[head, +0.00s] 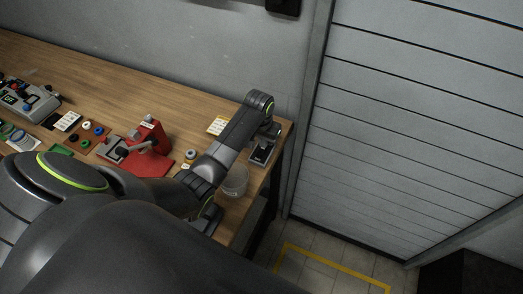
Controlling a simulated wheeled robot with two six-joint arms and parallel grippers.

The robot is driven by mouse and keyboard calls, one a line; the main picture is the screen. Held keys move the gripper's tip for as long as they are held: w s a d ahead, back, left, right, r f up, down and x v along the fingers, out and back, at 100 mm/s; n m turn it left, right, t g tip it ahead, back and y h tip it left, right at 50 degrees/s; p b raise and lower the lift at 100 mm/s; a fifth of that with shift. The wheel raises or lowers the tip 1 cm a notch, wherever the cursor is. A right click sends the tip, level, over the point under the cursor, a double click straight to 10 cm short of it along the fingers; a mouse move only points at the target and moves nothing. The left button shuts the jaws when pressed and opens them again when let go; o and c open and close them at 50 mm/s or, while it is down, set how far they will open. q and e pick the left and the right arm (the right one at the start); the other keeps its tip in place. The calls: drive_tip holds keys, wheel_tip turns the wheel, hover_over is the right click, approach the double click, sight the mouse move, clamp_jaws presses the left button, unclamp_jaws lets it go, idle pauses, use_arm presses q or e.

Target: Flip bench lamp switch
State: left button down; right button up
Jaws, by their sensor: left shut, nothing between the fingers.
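A small dark box with a pale top plate (261,153), which looks like the bench lamp switch, sits near the right end of the wooden bench (120,85). My left arm reaches over the bench from the left and bends down at its far end. My left gripper (268,133) is shut and empty, at the far edge of the small box. It partly covers the box, and I cannot tell whether it touches it. The switch position is too small to read. My right gripper is not in view.
A clear cup (235,181) stands by the bench's front edge, close to my forearm. A red device (148,137) stands by a red mat (150,165). A white card (217,125) lies behind my arm. A grey device (28,100) stands far left. A wall closes the back.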

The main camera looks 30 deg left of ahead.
use_arm(q)
drive_tip(key=shift+s+f+b, duration=0.15)
drive_tip(key=shift+f+b, duration=0.15)
drive_tip(key=shift+f, duration=0.3)
wheel_tip(320, 180, up, 3)
drive_tip(key=p, duration=0.2)
drive_tip(key=shift+f+p, duration=0.15)
drive_tip(key=shift+p, duration=0.15)
drive_tip(key=shift+r, duration=2.2)
